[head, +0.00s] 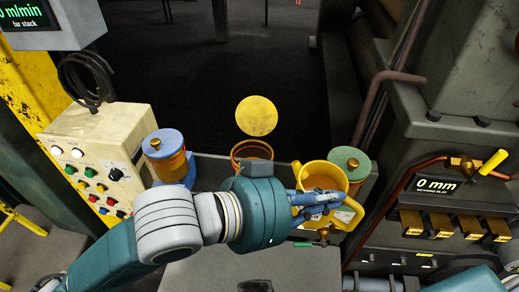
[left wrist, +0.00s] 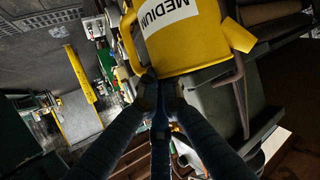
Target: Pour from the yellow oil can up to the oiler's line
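The yellow oil can (head: 331,174) is held in front of the green-topped oiler, its open mouth facing up with brownish oil inside. My left gripper (head: 322,203) is shut on it, apparently near its handle. In the left wrist view the can (left wrist: 195,45) reads "MEDIUM", with its spout at right and handle at left; the fingers (left wrist: 160,92) meet its lower edge. An open oiler (head: 252,151) stands left of the can, its yellow lid (head: 256,116) raised behind it. My arm hides the oiler's lower part and its line. No pouring stream shows. My right gripper is not in view.
A blue-capped oiler (head: 165,145) stands at left and a green-capped oiler (head: 349,160) at right behind the can. A beige button box (head: 95,155) is at far left. Machinery with a "0 mm" display (head: 437,185) and pipes fills the right side.

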